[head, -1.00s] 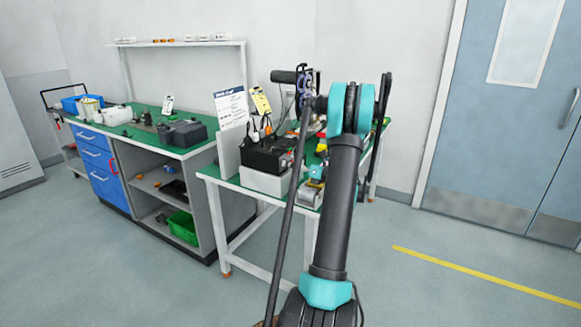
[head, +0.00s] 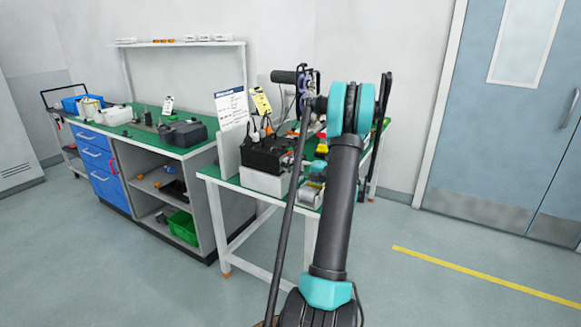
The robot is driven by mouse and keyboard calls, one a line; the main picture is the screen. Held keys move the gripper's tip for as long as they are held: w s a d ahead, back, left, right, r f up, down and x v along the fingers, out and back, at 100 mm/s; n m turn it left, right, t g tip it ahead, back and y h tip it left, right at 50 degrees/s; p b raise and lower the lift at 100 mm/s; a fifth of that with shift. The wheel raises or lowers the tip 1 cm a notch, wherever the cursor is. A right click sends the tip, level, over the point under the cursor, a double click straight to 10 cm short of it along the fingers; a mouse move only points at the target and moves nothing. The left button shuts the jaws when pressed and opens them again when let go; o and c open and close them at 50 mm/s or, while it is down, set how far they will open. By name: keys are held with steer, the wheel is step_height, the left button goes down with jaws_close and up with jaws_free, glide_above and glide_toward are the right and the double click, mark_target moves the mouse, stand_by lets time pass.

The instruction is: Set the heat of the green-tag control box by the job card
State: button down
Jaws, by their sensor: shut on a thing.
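The job card is probably the white printed sheet (head: 232,107) standing at the left end of the green-topped table. A yellow card (head: 261,101) stands to its right. A black box (head: 265,157) with dark upright leads sits on a white box (head: 264,181). A small grey device (head: 311,192) sits to the right. I cannot make out a green tag or any heat setting. A teal part at my gripper (head: 318,167) shows above the grey device, partly behind my arm. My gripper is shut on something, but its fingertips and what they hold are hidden.
The table (head: 232,180) also carries a dark machine (head: 303,90) at the back. A long bench (head: 150,140) with bins and tools stands to the left. The floor (head: 450,280) on the right is clear up to the blue doors (head: 520,130).

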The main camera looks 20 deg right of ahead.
steer(key=m, duration=0.5)
steer(key=shift+d+m, duration=0.1)
steer(key=shift+m, duration=0.2)
steer(key=m, duration=0.5)
steer(key=shift+m, duration=0.3)
steer(key=c, duration=1.3)
jaws_free()
steer(key=v, duration=1.2)
